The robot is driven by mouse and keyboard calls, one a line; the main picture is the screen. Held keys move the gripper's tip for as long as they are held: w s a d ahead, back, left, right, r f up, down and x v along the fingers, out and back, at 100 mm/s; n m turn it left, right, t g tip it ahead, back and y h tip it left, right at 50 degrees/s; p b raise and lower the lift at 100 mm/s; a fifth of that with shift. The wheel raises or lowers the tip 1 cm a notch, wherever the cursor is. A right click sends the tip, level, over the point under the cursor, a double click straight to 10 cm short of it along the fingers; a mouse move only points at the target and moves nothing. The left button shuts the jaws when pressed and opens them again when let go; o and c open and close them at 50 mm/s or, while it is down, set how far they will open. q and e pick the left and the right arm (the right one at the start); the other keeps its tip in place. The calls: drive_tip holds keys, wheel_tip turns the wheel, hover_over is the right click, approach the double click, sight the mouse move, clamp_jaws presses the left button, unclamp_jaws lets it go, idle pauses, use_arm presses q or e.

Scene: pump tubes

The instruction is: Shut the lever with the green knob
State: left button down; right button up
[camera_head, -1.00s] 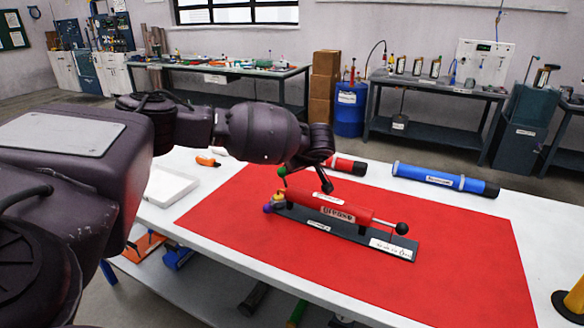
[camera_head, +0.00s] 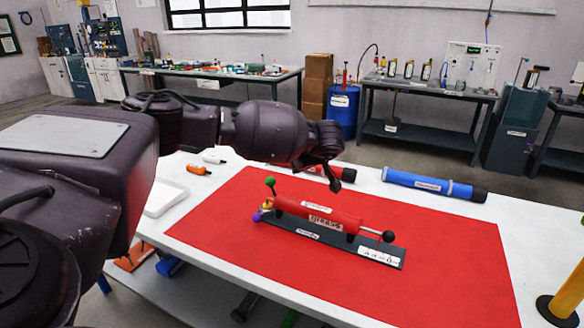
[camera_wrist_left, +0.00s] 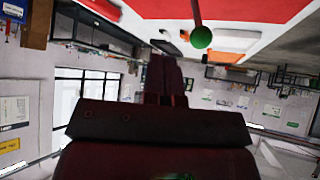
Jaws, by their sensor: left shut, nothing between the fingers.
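The green knob (camera_head: 270,181) tops a thin lever that stands roughly upright at the left end of the red grease tube (camera_head: 318,212). A purple knob (camera_head: 257,217) sits lower at the same end. My left gripper (camera_head: 335,184) is shut and empty, behind and to the right of the green knob, apart from it. In the left wrist view, the green knob (camera_wrist_left: 201,38) and its lever show above and to the right of the shut fingers (camera_wrist_left: 166,78), with a gap between. My right gripper is not in view.
The tube's dark base (camera_head: 330,241) lies on a red mat (camera_head: 240,279) on a white table. A blue tube (camera_head: 430,184) and another red tube (camera_head: 318,170) lie along the back edge. The mat's front and right are clear.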

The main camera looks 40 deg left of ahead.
use_arm(q)
drive_tip(key=s+d+r+p, duration=0.1)
drive_tip(key=s+d+r, duration=0.3)
drive_tip(key=d+r, duration=0.1)
drive_tip(key=shift+s+d, duration=0.15)
drive_tip(key=shift+s, duration=0.05)
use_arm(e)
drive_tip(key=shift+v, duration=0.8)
